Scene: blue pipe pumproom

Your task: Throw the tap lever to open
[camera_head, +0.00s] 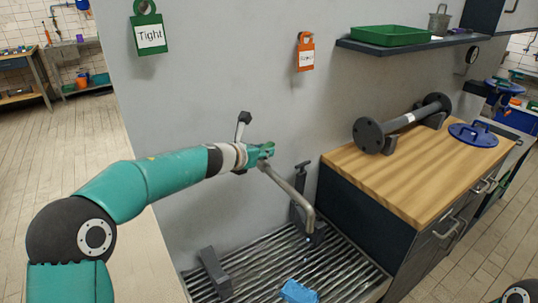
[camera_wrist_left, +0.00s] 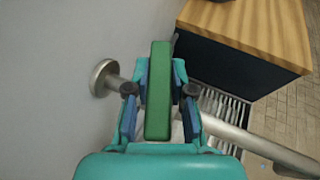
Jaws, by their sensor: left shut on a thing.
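The tap has a grey bent spout (camera_head: 290,188) that reaches out from the wall over a floor grate. Small blue drops show below its mouth. In the left wrist view the green tap lever (camera_wrist_left: 158,90) is a long flat bar between the fingers, pointing away from the wrist. The tap's round wall flange (camera_wrist_left: 103,78) is left of it, and the spout (camera_wrist_left: 250,144) runs to the lower right. My left gripper (camera_head: 264,151) is at the tap body, shut on the lever, with a finger on each side (camera_wrist_left: 158,95). My right gripper is out of view.
A wooden-topped bench (camera_head: 400,180) stands to the right, with a flanged pipe (camera_head: 403,122) and a blue disc (camera_head: 473,134) on it. The grate (camera_head: 255,268) carries a blue cloth (camera_head: 298,291). Green (camera_head: 150,35) and orange (camera_head: 306,52) tags hang on the wall.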

